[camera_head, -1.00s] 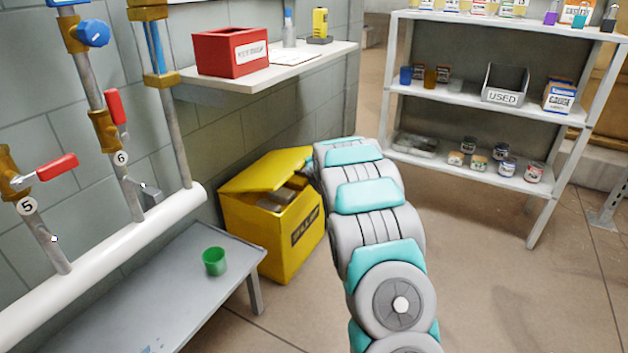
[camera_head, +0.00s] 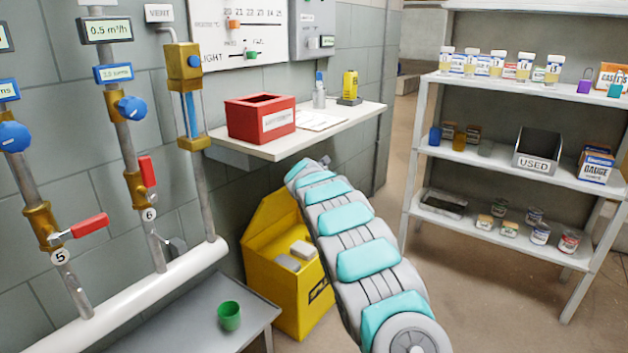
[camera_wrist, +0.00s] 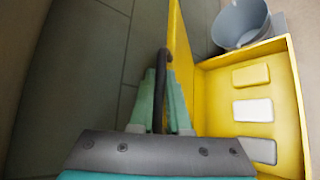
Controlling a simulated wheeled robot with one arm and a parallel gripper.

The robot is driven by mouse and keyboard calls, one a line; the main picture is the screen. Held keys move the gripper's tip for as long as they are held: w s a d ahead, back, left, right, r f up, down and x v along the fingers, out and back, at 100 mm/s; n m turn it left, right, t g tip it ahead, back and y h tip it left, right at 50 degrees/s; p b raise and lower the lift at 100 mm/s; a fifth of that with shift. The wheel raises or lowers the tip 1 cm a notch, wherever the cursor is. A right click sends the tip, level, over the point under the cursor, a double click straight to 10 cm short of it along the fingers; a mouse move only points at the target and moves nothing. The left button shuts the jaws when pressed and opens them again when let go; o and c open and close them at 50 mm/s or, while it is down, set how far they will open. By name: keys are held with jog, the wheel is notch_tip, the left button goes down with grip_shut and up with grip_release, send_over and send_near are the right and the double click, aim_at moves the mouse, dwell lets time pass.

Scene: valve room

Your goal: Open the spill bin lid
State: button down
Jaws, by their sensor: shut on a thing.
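The yellow spill bin (camera_head: 290,300) stands on the floor below the wall shelf, its lettered front partly hidden by my arm. Its lid (camera_head: 270,220) is raised steeply at the back, and blocks show in the open bin. In the wrist view the lid (camera_wrist: 178,45) is seen nearly edge-on, with the open bin (camera_wrist: 285,50) to its right. My gripper (camera_wrist: 160,85) has its teal fingers shut on a dark curved handle (camera_wrist: 161,62) beside the lid. In the head view the fingers are hidden behind my arm and the lid.
A grey bucket (camera_wrist: 238,22) stands beside the bin. A low grey bench (camera_head: 190,320) with a green cup (camera_head: 229,316) is at the front left. The wall shelf (camera_head: 325,130) with a red box (camera_head: 260,118) hangs above the bin. A white rack (camera_head: 500,165) stands to the right.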

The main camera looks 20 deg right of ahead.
jog(key=shift+w+a+r, duration=0.2)
jog(key=shift+w+a, duration=0.1)
jog(key=shift+w, duration=0.05)
dwell(0.3)
jog(key=c, duration=0.9)
grip_release()
jog(key=shift+s, duration=0.15)
jog(key=shift+r+b+v, duration=0.2)
jog(key=shift+b+v, duration=0.1)
jog(key=shift+v, duration=3.55)
